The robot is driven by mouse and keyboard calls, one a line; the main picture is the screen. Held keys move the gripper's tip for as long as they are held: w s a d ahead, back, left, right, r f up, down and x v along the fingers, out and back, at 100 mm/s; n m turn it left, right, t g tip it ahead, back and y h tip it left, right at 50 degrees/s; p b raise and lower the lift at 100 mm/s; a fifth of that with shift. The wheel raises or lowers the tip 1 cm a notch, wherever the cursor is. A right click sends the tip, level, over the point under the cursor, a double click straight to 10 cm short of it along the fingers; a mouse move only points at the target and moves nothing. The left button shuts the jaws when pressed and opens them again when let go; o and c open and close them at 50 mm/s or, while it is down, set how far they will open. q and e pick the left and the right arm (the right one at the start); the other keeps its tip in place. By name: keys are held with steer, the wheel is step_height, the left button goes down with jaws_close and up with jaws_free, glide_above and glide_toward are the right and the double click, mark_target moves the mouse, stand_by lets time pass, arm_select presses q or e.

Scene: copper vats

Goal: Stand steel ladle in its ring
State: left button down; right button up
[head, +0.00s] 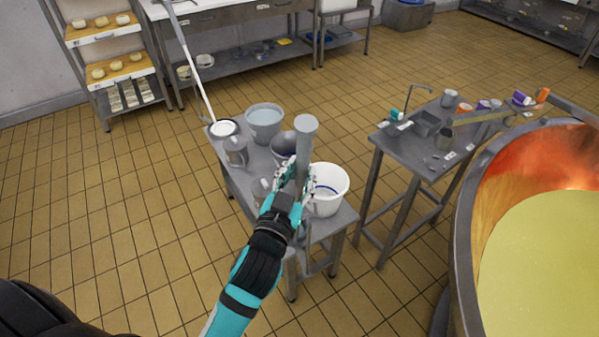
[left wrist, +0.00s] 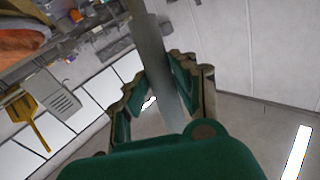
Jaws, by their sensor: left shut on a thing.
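My left gripper (head: 295,182) is shut around a straight grey metal bar, which I take for the handle of the steel ladle (head: 305,145). It rises above the fingers and ends in a round top. The ladle's bowl cannot be made out. The gripper is over the front part of a steel table (head: 342,219). I cannot pick out the ring with certainty. My right gripper is not in view.
The table bears a grey bucket (head: 264,123), a white bucket (head: 333,184) and a steel jug (head: 235,153). A long-handled tool (head: 193,75) stands at its far left. A second table (head: 394,147) and the copper vat (head: 463,235) are on the right. Tiled floor on the left is clear.

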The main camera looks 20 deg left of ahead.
arm_select(q)
steer(key=c, duration=1)
jaws_free()
